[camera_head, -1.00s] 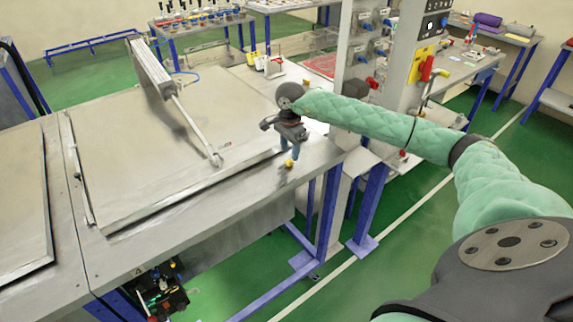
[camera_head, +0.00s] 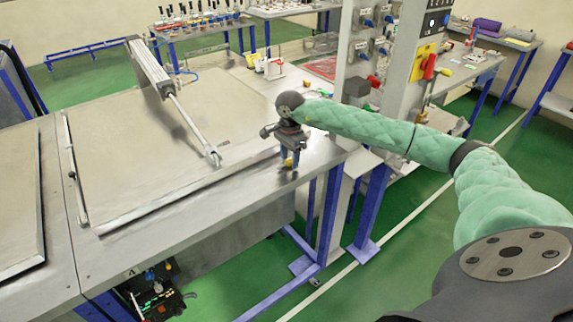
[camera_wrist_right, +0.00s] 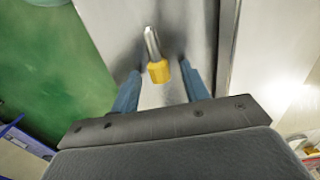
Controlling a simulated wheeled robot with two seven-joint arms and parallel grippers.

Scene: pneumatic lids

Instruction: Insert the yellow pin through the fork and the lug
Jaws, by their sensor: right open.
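The yellow pin (camera_head: 290,162) is at the table's front right, partly hidden by my right gripper (camera_head: 289,166). In the right wrist view, the pin has a yellow head (camera_wrist_right: 159,72) and a silver shaft (camera_wrist_right: 152,42). My right gripper is open, one blue finger on each side of the pin's head, with gaps visible. The cylinder rod (camera_head: 190,122) slants down to the fork (camera_head: 214,157) at its end, beside the lid's (camera_head: 140,165) right edge, left of my gripper. The lug is too small to tell from the fork. My left gripper is out of view.
The grey table (camera_head: 225,200) has a bare strip along its front, between lid and edge. The pneumatic cylinder (camera_head: 150,68) stands slanted at the lid's back. A black tool bin (camera_head: 155,290) sits below.

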